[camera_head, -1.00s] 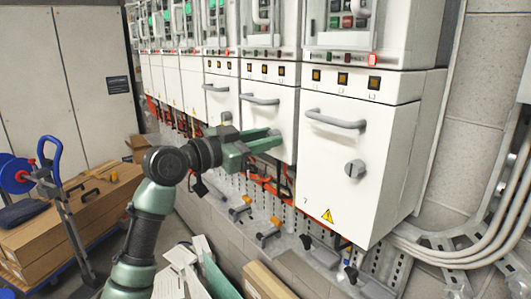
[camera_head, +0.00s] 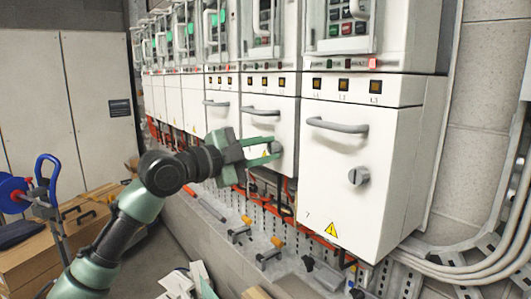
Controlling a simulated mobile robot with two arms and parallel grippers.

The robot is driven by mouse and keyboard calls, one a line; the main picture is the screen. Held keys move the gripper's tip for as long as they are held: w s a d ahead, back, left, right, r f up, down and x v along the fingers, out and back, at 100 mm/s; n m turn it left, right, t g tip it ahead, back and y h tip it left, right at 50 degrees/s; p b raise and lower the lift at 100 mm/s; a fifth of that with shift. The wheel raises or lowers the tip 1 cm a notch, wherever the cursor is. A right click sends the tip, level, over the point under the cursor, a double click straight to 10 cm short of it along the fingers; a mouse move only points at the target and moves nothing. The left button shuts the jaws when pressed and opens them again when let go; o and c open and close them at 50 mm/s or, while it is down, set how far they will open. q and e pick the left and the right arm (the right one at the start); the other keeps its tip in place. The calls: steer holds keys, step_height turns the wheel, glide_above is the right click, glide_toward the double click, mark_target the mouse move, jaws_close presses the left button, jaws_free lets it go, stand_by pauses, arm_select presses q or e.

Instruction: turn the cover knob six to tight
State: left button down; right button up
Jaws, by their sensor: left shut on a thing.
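My left gripper (camera_head: 272,152) reaches in from the left to the white cover (camera_head: 289,112) just left of the cover marked 7. It is shut on that cover's grey knob (camera_head: 276,147), which shows only in part between the green fingers. How far the knob is turned cannot be told. The cover has a grey bar handle (camera_head: 260,111) above the knob and lies closed against its cabinet. My right gripper is out of view.
The nearest cover (camera_head: 333,165), marked 7, has its own grey knob (camera_head: 358,176) and a protruding handle (camera_head: 337,125). More cabinets run back to the left. A blue-wheeled cart (camera_head: 48,190) and boxes (camera_head: 35,258) stand at the left.

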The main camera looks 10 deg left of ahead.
arm_select(q)
steer(key=shift+r+m, duration=0.1)
steer(key=shift+m, duration=0.5)
steer(key=c, duration=1.1)
jaws_free()
steer(key=shift+c, duration=0.2)
steer(key=shift+s+a+b, duration=0.35)
steer(key=shift+s+a, duration=0.05)
steer(key=shift+s, duration=0.05)
steer(key=b+v, duration=0.2)
steer(key=v, duration=0.4)
steer(key=shift+s+a, duration=0.15)
steer(key=shift+s, duration=0.15)
